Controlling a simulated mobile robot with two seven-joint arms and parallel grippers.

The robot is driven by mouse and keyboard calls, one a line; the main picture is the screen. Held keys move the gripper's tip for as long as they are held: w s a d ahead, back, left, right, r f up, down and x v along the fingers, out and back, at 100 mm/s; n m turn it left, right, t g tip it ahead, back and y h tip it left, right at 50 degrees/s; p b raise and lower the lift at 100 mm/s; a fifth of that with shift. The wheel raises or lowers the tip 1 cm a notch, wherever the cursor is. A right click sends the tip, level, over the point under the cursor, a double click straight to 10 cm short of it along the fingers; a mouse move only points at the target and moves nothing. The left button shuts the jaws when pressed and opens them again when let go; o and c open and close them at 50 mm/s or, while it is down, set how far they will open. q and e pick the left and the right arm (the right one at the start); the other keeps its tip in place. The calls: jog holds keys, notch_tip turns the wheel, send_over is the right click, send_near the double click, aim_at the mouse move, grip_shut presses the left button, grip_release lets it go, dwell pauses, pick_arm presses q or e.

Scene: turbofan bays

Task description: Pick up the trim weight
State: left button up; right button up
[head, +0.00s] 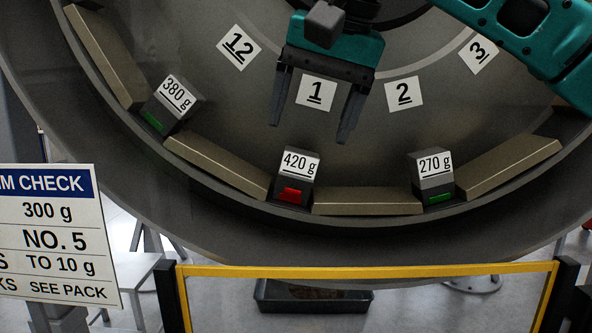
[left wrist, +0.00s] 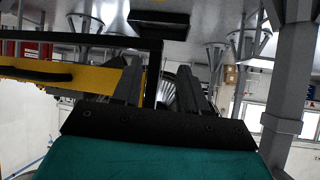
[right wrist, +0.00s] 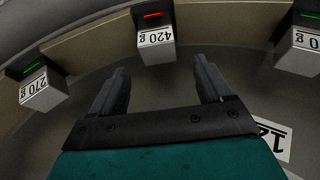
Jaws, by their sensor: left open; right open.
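Three dark trim weights with white labels sit between tan segments on the inner rim of the round casing. The 420 g weight (head: 294,180) has a red mark. The 380 g weight (head: 174,103) at left and the 270 g weight (head: 433,178) at right have green marks. My right gripper (head: 310,132) is open and empty, above the 420 g weight and apart from it. In the right wrist view the 420 g weight (right wrist: 156,40) lies just beyond and between the open fingertips (right wrist: 160,65). My left gripper (left wrist: 158,68) is open and empty, away from the casing.
A sign (head: 52,235) at left reads 300 g, NO. 5, TO 10 g. A yellow rail (head: 365,269) crosses in front below the casing, with a dark tray (head: 312,299) on the floor behind. Number plates 12, 1, 2 and 3 mark the inner face.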

aim_at(302, 151)
jog(key=x, duration=0.2)
jog(key=shift+s+f, duration=0.2)
jog(key=shift+f, duration=0.15)
jog(key=x, duration=0.4)
jog(key=shift+f+b, duration=0.15)
jog(key=shift+b, duration=0.15)
jog(key=c, duration=1.3)
jog(key=shift+c, duration=0.4)
jog(key=shift+r, duration=0.2)
